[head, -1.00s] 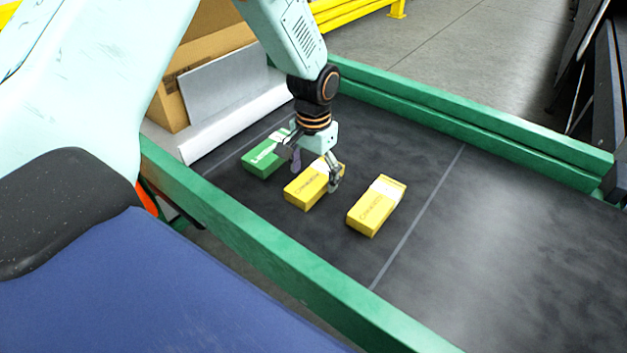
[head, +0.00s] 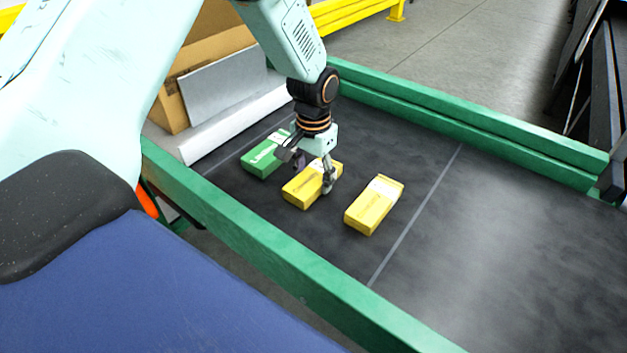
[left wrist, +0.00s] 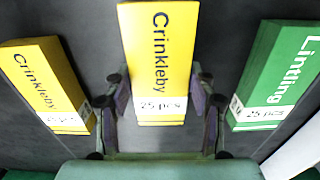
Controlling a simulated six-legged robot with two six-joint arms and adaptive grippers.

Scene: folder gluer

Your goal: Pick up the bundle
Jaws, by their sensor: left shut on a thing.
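Three bundles lie in a row on the dark conveyor belt. The middle one is a yellow "Crinkleby" bundle (head: 305,188), with a white "25 pcs" band; it also shows in the left wrist view (left wrist: 158,60). My left gripper (head: 311,176) is shut on this middle bundle, one finger on each side near the banded end. The bundle appears to rest on the belt. My right gripper is not in view.
Green rails (head: 255,228) edge the dark belt (head: 500,240) on both sides. A cardboard box (head: 205,45) and a grey panel (head: 222,85) stand beyond the belt's far-left end. The belt is clear to the right.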

